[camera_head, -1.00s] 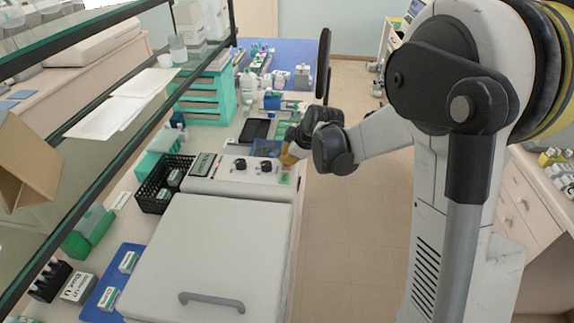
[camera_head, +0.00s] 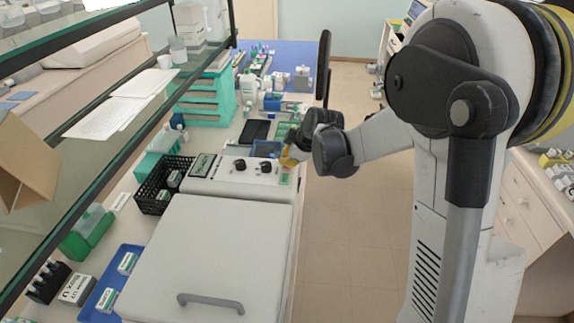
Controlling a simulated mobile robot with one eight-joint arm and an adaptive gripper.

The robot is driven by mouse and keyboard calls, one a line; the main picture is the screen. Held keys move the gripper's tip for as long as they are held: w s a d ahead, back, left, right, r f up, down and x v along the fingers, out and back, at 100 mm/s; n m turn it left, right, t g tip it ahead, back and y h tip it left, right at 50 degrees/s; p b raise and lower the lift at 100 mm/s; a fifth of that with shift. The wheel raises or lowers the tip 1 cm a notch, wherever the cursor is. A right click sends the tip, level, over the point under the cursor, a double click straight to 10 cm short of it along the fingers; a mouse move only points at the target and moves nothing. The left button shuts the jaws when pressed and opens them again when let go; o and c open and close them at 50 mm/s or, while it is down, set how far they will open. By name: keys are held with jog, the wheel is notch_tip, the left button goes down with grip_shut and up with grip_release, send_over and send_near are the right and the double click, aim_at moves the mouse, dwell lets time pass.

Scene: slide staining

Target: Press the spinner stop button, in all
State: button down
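The spinner (camera_head: 215,255) is a white box with a grey handle on its lid, standing on the bench at lower left. Its control panel (camera_head: 222,185) runs along the far side, with a small display (camera_head: 203,165) and two black knobs (camera_head: 252,166). A green and a red patch (camera_head: 285,179) show at the panel's right end; I cannot tell which is the stop button. My gripper (camera_head: 289,161), with yellow showing at its end, is just above this right end. Its fingers are too small and partly hidden to tell open from shut, and I cannot tell whether it touches the panel.
A black mesh basket (camera_head: 153,196) stands left of the panel. A blue tray (camera_head: 104,298) with small boxes lies left of the spinner. A glass shelf (camera_head: 95,165) overhangs the bench's left side. Teal drawers (camera_head: 208,98) stand farther back. The floor (camera_head: 350,225) to the right is clear.

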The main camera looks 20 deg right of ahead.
jog(key=shift+r, duration=0.15)
jog(key=shift+r+p, duration=0.45)
jog(key=shift+r, duration=0.15)
jog(key=shift+r+p, duration=1.65)
jog(key=shift+r, duration=0.9)
jog(key=s+f+m+b, duration=0.4)
jog(key=s+b, duration=0.2)
jog(key=s, duration=0.4)
jog(key=s+f+m+h+b, duration=0.1)
jog(key=s+f+m+b, duration=0.3)
jog(key=s+b, duration=0.3)
jog(key=s+f+m+h+b, duration=0.1)
jog(key=s+f+m+b, duration=0.3)
jog(key=s, duration=1)
jog(key=shift+m+b, duration=0.3)
jog(key=shift+b, duration=0.95)
